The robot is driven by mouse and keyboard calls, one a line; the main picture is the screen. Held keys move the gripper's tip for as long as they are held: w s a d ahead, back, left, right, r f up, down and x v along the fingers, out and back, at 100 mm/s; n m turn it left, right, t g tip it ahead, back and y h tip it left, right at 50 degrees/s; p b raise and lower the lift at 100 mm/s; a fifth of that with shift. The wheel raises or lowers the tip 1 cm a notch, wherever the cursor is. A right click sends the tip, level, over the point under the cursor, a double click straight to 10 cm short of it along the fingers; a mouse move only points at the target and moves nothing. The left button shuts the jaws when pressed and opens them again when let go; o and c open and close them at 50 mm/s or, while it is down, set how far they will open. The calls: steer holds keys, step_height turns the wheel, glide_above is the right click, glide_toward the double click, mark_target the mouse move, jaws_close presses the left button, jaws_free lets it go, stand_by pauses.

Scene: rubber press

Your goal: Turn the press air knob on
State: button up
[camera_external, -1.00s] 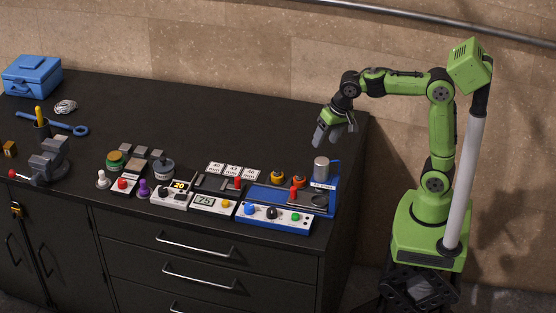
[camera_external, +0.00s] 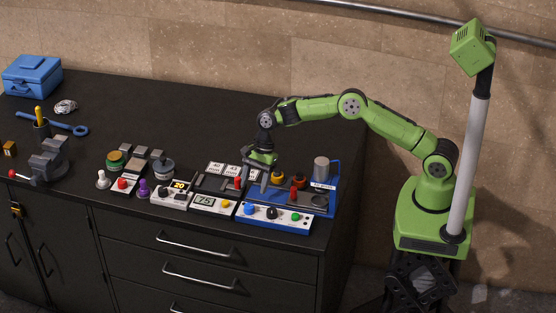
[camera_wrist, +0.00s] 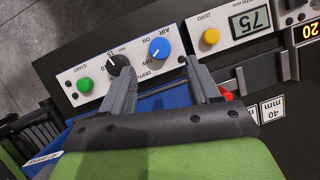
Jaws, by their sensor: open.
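The blue air knob (camera_wrist: 159,47) sits on the white press panel (camera_wrist: 102,73), with AIR, ON and OFF printed around it. A small light mark shows on the knob near the OFF print, but it is too small to read surely. My gripper (camera_wrist: 158,70) is open and empty, its two fingers spread on either side of the knob's line and the knob just beyond the tips. In the external view my gripper (camera_external: 264,186) points down over the press, behind the blue knob (camera_external: 249,209). I cannot tell whether a finger touches anything.
A black depth knob (camera_wrist: 119,65) and a green start button (camera_wrist: 84,84) are on the same panel, the black knob close to one finger. A gauge with a yellow button (camera_wrist: 211,36) is beside it. The press column (camera_external: 321,168) and orange-topped parts stand nearby.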

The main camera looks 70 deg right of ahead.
mark_target(249, 205)
steer(key=x, duration=0.7)
steer(key=shift+f, duration=0.1)
steer(key=shift+c, duration=0.2)
steer(key=c, duration=1)
